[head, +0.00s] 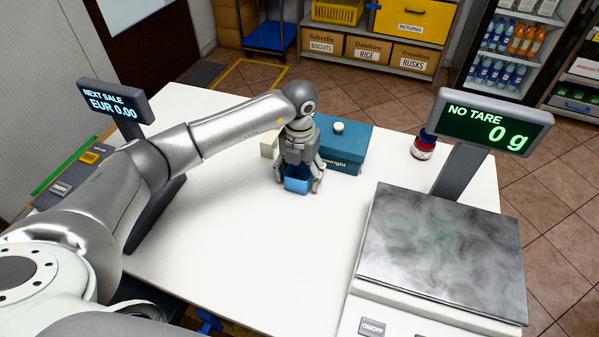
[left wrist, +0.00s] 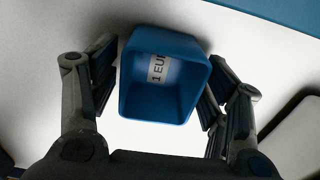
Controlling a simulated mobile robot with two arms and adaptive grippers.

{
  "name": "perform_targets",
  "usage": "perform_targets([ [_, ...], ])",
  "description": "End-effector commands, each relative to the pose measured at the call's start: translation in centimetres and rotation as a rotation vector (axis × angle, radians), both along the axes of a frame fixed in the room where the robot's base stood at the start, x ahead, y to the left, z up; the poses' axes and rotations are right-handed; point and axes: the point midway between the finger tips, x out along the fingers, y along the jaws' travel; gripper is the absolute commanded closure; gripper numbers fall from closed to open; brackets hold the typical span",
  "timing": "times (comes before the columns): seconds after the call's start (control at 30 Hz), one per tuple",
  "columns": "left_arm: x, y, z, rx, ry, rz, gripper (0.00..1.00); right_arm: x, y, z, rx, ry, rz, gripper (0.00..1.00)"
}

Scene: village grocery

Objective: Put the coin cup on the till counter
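The coin cup (head: 296,185) is a small blue square cup at the middle of the white till counter (head: 225,230). In the left wrist view the cup (left wrist: 161,75) shows its open top and a "1 EUR" label inside. My left gripper (head: 299,183) points down over the cup, with one finger on each side. The fingers look open, with a narrow gap beside the cup; the left wrist view also shows the gripper (left wrist: 163,90) around it. The cup appears to stand on the counter, though its base is partly hidden. My right gripper is not in view.
A teal box (head: 343,147) stands just behind the gripper, with a pale block (head: 268,146) beside it. The scale (head: 440,250) fills the right side and a price display (head: 113,103) stands left. The counter's front middle is clear.

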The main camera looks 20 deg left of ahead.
Motion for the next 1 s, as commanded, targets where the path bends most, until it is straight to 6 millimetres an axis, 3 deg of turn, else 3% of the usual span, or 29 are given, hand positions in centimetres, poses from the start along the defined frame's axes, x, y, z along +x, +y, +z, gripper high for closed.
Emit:
perform_targets([
  [0.43, 0.1, 0.0, 1.0, -0.001, -0.004, 0.001, 0.26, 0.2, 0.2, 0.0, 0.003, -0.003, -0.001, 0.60],
  [0.8, 0.2, 0.0, 8.6, -0.001, -0.006, 0.001, 0.26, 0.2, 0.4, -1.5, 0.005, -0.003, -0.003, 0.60],
  [1.0, 0.1, 0.0, 11.4, 0.000, -0.003, 0.001, 0.26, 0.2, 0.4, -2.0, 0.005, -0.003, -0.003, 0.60],
])
